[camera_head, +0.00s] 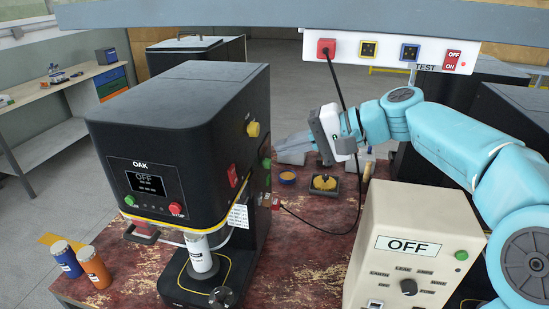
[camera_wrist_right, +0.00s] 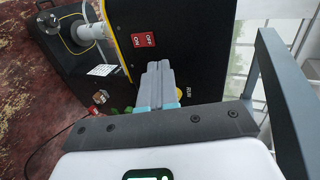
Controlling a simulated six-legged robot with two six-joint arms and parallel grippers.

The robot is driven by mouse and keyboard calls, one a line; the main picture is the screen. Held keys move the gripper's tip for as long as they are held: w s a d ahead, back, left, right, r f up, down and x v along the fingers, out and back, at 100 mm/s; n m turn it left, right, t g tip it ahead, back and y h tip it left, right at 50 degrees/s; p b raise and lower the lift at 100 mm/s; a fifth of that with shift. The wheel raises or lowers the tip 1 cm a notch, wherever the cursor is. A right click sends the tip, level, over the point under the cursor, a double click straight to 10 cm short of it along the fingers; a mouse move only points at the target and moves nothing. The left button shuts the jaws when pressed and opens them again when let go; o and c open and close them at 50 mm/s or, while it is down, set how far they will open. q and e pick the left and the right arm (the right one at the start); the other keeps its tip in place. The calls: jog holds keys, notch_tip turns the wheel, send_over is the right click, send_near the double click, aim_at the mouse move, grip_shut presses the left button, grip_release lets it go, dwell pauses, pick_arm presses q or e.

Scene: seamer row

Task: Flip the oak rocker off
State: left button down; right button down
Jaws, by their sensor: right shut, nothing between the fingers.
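The black OAK seamer (camera_head: 180,115) stands at the left of the bench, and its front display (camera_head: 145,180) reads OFF. Its red rocker (camera_head: 232,175) is on the right side panel, seen at a steep angle. In the right wrist view the red rocker (camera_wrist_right: 143,43) shows OFF and ON lettering; which side is pressed I cannot tell. My right gripper (camera_head: 280,150) is shut and empty, its fingers pointing left toward that panel. In the right wrist view its fingertips (camera_wrist_right: 158,64) appear just below and right of the rocker, apparently apart from it. My left gripper is not in view.
A yellow knob (camera_head: 253,129) sits above the rocker on the panel. A beige control box (camera_head: 410,240) reading OFF stands at front right. A black cable (camera_head: 340,80) hangs from the overhead socket strip. Orange (camera_head: 93,268) and blue cans stand at front left.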

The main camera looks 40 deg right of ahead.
jog(key=w+a+f+g+h, duration=0.1)
jog(key=w+a+f+g, duration=0.1)
jog(key=f, duration=1.2)
jog(key=w+a+f+g+h, duration=0.1)
jog(key=w+f+g+h, duration=0.15)
jog(key=f, duration=1.25)
jog(key=s+a+f+n+g, duration=0.1)
jog(key=s+a+f, duration=0.3)
jog(key=f, duration=0.3)
jog(key=s+a+f+n+g+h, duration=0.1)
jog(key=s+a+f, duration=0.3)
jog(key=f, duration=0.3)
jog(key=s+a+f+n+g, duration=0.2)
jog(key=s+a+f, duration=0.2)
jog(key=f, duration=0.3)
jog(key=shift+s+f, duration=0.2)
jog(key=shift+s, duration=0.15)
jog(key=s+a+f+n+g, duration=0.1)
jog(key=s+a+f+n, duration=0.2)
jog(key=s+a, duration=0.3)
jog(key=s+f, duration=0.1)
jog(key=s, duration=0.2)
jog(key=shift+s+a+f+n, duration=0.15)
jog(key=shift+s+n, duration=0.1)
jog(key=shift+n, duration=0.15)
